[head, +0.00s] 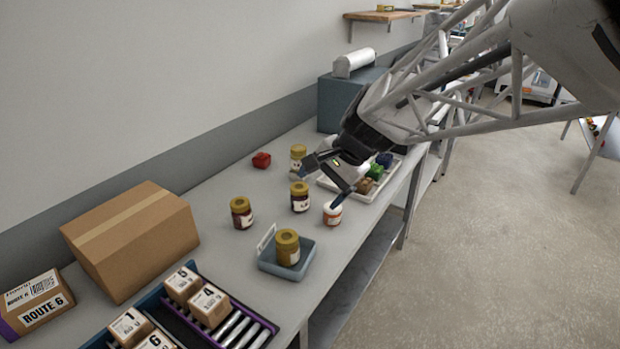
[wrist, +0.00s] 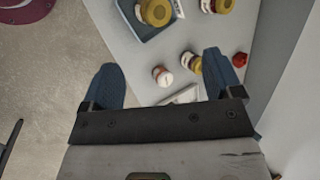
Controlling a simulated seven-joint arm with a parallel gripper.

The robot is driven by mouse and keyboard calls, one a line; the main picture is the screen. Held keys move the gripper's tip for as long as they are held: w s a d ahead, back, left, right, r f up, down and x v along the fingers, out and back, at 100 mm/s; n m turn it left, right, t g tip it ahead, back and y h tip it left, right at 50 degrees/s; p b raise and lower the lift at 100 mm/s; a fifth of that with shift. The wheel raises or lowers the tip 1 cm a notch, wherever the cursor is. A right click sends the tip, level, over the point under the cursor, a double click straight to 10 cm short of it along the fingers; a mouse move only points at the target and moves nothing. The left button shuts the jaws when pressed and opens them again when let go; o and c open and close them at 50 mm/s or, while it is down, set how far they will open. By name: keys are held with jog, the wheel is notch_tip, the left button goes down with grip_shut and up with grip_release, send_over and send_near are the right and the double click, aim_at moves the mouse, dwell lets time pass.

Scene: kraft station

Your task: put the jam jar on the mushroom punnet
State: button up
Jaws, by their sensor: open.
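Two dark red jars with gold lids, either of which could be the jam jar, stand on the grey table: one at the left (head: 241,214) and one nearer my gripper (head: 299,199). A shallow blue tray (head: 270,267), likely the mushroom punnet, holds an amber gold-lidded jar (head: 287,249) and has a white card at its edge; the tray also shows in the wrist view (wrist: 127,17). My gripper (head: 321,184) is open and empty above the table, its fingers (wrist: 162,82) wide apart. A small white-lidded orange jar (head: 333,214) stands below it.
A pale gold-lidded jar (head: 298,153) and a red item (head: 261,160) stand behind. A white tray (head: 326,183) with coloured blocks lies right of my gripper. A large carton (head: 132,240) and a crate of small boxes (head: 262,322) fill the near left.

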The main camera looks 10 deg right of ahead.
jog(key=s+d+f+n+h, duration=0.1)
jog(key=s+n, duration=0.3)
jog(key=s, duration=0.6)
jog(key=s+d+f+n+h, duration=0.1)
jog(key=s+n+h, duration=0.3)
jog(key=s, duration=0.6)
jog(key=shift+s+d+n+h, duration=0.35)
jog(key=shift+d+n, duration=0.25)
jog(key=shift+d, duration=0.25)
